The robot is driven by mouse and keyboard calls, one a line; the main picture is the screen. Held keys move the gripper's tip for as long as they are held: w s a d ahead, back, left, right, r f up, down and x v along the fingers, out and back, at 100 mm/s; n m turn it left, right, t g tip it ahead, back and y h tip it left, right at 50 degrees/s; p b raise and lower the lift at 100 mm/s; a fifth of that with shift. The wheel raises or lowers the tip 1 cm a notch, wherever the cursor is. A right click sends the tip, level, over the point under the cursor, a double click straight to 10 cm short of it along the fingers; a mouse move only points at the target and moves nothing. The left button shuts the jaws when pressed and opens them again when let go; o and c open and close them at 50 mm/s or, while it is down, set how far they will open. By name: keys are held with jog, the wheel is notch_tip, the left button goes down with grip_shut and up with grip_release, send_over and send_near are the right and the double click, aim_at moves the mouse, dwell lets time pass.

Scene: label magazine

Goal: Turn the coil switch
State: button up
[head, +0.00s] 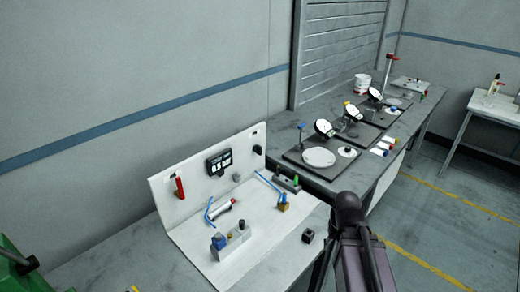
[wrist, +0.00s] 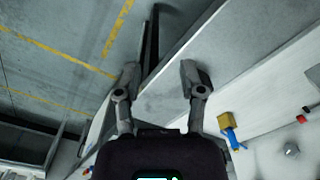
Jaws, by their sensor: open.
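A white L-shaped panel (head: 205,172) stands on the bench at the lower middle of the head view. It carries a black display (head: 218,163), a red part (head: 180,187), a black knob (head: 257,149) and a small grey part (head: 237,178). On its base is a grey block with a blue part (head: 218,242). I cannot tell which of these is the coil switch. My gripper (wrist: 161,82) is open and empty in the wrist view, above the bench edge. A yellow block with a blue tube (wrist: 229,125) lies to its right, apart from it.
A small dark cube (head: 308,236) sits at the panel's front right. A block with a green part (head: 286,182) is behind it. Several dial gauges on dark bases (head: 323,127) stand farther along the bench. The floor with yellow lines (head: 430,262) is clear.

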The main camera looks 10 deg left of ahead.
jog(key=w+a+r+n+t+y, duration=0.25)
jog(key=w+a, duration=0.35)
jog(key=w, duration=0.3)
jog(key=w+a+r+n+t+y, duration=0.1)
jog(key=w+a+n+y, duration=0.3)
jog(key=w, duration=0.5)
jog(key=n+t+y, duration=0.4)
jog(key=t, duration=0.1)
send_near(261, 149)
jog(key=v, duration=0.1)
jog(key=p+v, duration=0.1)
jog(key=shift+d+r, duration=0.3)
jog(key=shift+r, duration=0.05)
jog(key=b+x, duration=0.5)
jog(key=x, duration=0.8)
jog(key=shift+a+f, duration=0.3)
jog(key=shift+a, duration=0.05)
jog(key=shift+c, duration=0.2)
grip_shut()
